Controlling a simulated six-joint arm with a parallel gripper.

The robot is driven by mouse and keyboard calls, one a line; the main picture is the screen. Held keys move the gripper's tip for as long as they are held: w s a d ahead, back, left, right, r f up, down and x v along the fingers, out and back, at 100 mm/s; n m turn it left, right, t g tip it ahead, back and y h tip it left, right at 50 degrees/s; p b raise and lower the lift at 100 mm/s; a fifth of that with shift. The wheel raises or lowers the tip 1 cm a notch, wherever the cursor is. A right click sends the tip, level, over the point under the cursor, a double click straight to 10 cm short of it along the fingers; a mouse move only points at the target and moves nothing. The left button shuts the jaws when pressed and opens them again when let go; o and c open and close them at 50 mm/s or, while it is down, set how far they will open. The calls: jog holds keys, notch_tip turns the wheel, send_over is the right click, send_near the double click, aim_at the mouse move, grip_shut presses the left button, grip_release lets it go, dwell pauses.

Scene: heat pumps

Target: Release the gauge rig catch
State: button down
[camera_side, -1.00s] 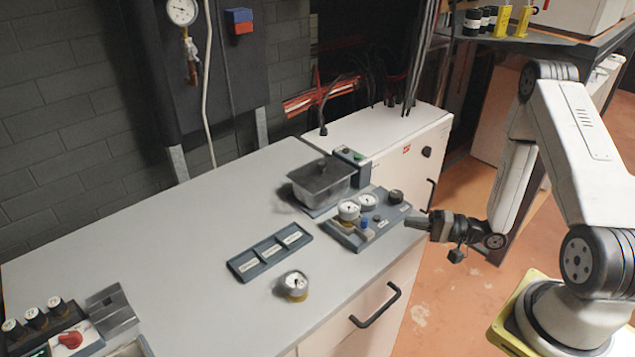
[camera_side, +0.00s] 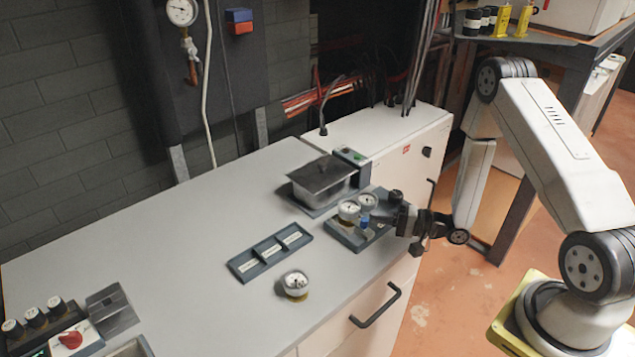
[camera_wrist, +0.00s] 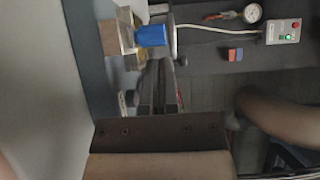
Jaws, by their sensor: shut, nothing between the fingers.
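The gauge rig (camera_side: 342,237) is a dark blue-grey base at the front right of the bench, carrying two round white-faced gauges (camera_side: 349,210) and a black knob (camera_side: 396,196). A small blue part (camera_side: 364,221), perhaps its catch, stands upright by the gauges. In the wrist view the blue part (camera_wrist: 151,36) appears just beyond the fingertips, beside a brownish block. My gripper (camera_side: 384,221) is low over the right end of the rig, right of the blue part, hiding part of the base. Its fingers (camera_wrist: 166,64) are shut and empty. I cannot tell whether they touch the blue part.
A labelled three-slot tray (camera_side: 270,252) and a loose gauge (camera_side: 295,284) lie to the left. A panel with a red knob (camera_side: 70,340) is at far left.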

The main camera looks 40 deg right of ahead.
jog(key=shift+x, duration=1)
jog(key=shift+s+a, duration=0.2)
jog(key=shift+s, duration=0.9)
jog(key=shift+s+a+f, duration=0.1)
jog(key=shift+s+a, duration=0.05)
jog(key=shift+s, duration=0.25)
jog(key=d+v, duration=0.1)
jog(key=v, duration=0.8)
jog(key=shift+d, duration=0.15)
